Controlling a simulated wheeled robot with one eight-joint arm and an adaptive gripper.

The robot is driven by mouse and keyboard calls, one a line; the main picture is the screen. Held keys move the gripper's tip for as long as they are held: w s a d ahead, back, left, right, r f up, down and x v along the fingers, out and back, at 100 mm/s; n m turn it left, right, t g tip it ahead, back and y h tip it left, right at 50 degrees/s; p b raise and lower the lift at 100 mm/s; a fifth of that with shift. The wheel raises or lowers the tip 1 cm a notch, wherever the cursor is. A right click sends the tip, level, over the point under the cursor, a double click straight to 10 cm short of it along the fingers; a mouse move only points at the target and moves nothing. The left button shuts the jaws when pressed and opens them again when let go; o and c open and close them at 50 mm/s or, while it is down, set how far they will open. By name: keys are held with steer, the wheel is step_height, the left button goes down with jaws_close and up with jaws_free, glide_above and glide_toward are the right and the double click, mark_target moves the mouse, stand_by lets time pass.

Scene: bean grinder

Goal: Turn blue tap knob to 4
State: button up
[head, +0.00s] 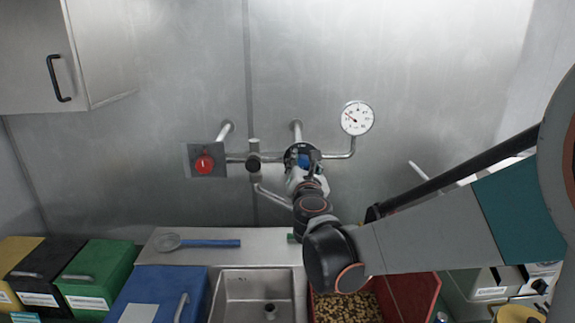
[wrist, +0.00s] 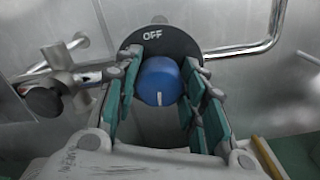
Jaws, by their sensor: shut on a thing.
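The blue tap knob (wrist: 159,82) sits on a round black dial plate (wrist: 160,42) with "OFF" in white at its top. A short white mark on the knob points downward in the wrist view. The dial's numbers are hidden or cannot be read. My gripper (wrist: 161,92) is shut on the knob, one green-padded finger on each side. In the head view, a bit of blue knob (head: 304,160) shows at my gripper (head: 306,166), and the arm reaches in from the right.
Left of the dial are a black valve knob (head: 253,164) and a red knob (head: 204,164) on a grey plate. A pressure gauge (head: 357,118) stands at upper right. Below are a sink (head: 228,297), a blue-handled strainer (head: 210,243) and a red bin of beans (head: 420,287).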

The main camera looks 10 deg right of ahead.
steer(key=shift+s+f, duration=0.1)
steer(key=o, duration=1.1)
steer(key=s, duration=0.4)
steer(key=s+a, duration=0.1)
steer(key=s, duration=0.3)
steer(key=s+a, duration=0.1)
steer(key=s, duration=0.2)
steer(key=shift+s+a, duration=0.2)
steer(key=shift+s, duration=0.2)
